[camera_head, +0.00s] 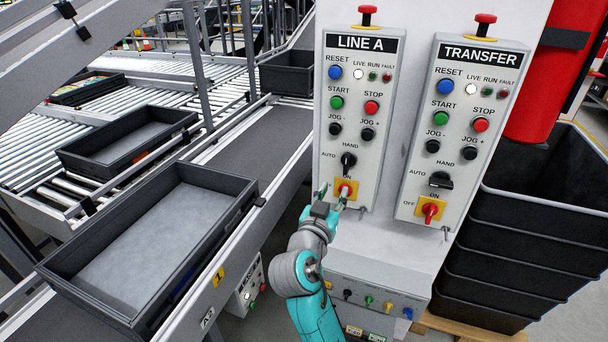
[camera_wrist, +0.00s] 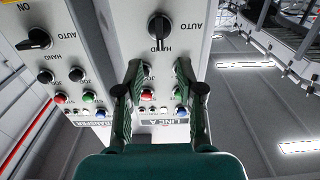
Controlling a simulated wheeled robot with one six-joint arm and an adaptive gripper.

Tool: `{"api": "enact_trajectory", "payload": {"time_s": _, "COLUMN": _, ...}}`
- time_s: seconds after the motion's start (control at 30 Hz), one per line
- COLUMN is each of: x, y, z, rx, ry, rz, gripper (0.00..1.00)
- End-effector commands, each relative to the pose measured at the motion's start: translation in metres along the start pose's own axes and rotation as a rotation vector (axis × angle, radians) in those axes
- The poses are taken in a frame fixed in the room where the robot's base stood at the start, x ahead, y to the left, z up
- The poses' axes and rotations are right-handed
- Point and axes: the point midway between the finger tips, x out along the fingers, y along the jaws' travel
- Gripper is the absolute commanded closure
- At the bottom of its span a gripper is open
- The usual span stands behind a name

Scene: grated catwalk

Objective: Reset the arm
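My gripper (camera_head: 334,192) is in front of the lower part of the LINE A panel (camera_head: 380,190), beside the red rotary switch (camera_head: 345,188) on its yellow plate. In the head view its fingertips overlap the plate; I cannot tell whether they touch it. In the wrist view the gripper (camera_wrist: 157,68) has its two green fingers apart with nothing between them. The black HAND/AUTO selector (camera_wrist: 159,27) shows just beyond the fingertips. In the head view that selector (camera_head: 348,161) sits above the red switch.
The TRANSFER panel (camera_head: 462,135) stands to the right, with stacked black bins (camera_head: 540,240) beyond. A lower control box (camera_head: 378,295) projects below. At left, a conveyor carries a grey-lined tray (camera_head: 150,245). Red emergency buttons (camera_head: 367,14) top the panels.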

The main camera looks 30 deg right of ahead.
Motion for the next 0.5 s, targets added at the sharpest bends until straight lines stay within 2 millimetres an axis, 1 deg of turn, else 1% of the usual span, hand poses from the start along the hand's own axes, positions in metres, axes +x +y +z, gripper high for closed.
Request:
{"api": "enact_trajectory", "payload": {"time_s": 0.17, "x": 0.000, "y": 0.000, "z": 0.000, "rx": -0.001, "ry": 0.000, "rz": -0.001, "gripper": 0.62}}
{"api": "enact_trajectory", "payload": {"time_s": 0.27, "x": -0.003, "y": 0.000, "z": 0.007, "rx": -0.013, "ry": -0.006, "rz": -0.015, "gripper": 0.62}}
{"api": "enact_trajectory", "payload": {"time_s": 0.37, "x": -0.011, "y": 0.001, "z": 0.027, "rx": -0.049, "ry": -0.020, "rz": -0.061, "gripper": 0.62}}
{"api": "enact_trajectory", "payload": {"time_s": 0.47, "x": -0.025, "y": 0.003, "z": 0.057, "rx": -0.101, "ry": -0.041, "rz": -0.135, "gripper": 0.62}}
{"api": "enact_trajectory", "payload": {"time_s": 0.5, "x": -0.033, "y": 0.004, "z": 0.070, "rx": -0.122, "ry": -0.050, "rz": -0.170, "gripper": 0.62}}
